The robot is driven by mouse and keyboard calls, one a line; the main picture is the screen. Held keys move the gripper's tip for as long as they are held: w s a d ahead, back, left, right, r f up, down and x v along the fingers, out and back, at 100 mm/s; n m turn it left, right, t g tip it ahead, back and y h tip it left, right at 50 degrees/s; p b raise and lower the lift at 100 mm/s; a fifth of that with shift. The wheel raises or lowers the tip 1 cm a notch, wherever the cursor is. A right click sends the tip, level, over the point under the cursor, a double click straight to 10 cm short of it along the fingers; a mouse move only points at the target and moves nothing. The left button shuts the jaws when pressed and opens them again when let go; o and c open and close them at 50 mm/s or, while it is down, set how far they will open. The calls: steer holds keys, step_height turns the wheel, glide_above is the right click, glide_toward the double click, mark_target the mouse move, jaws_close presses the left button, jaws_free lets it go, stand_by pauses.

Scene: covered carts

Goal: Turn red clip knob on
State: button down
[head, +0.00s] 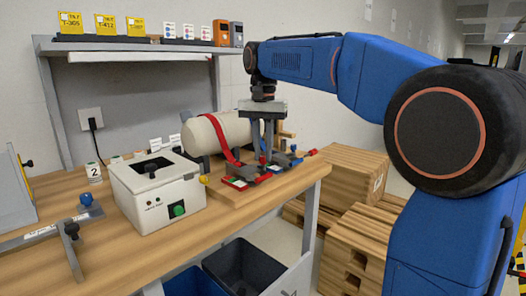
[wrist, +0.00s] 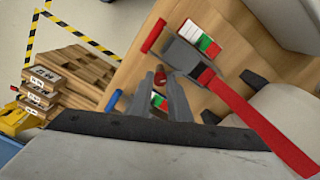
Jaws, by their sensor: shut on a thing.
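My gripper (head: 264,162) reaches straight down over the clips at the right end of the bench. In the wrist view its fingers (wrist: 161,80) close around a small red knob (wrist: 160,77), the red clip knob. The fingers hide most of the knob in the head view. A grey clip (wrist: 190,55) with a red strap (wrist: 255,125) and a red-white-green label (wrist: 209,44) lies beside it. The strap also shows over a cream cylinder (head: 222,134) in the head view. A second label shows partly between the fingers; I cannot read the knob's setting.
A red bar end (wrist: 153,36) and a blue bar end (wrist: 112,101) stick out near my fingers. A white box (head: 155,190) with a green button stands left of the clips. Wooden crates (head: 350,180) stand right of the bench. A shelf (head: 130,46) runs behind.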

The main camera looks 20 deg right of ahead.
steer(key=n, duration=0.4)
steer(key=shift+n, duration=1.9)
steer(key=c, duration=1.7)
jaws_free()
steer(key=shift+o, duration=0.2)
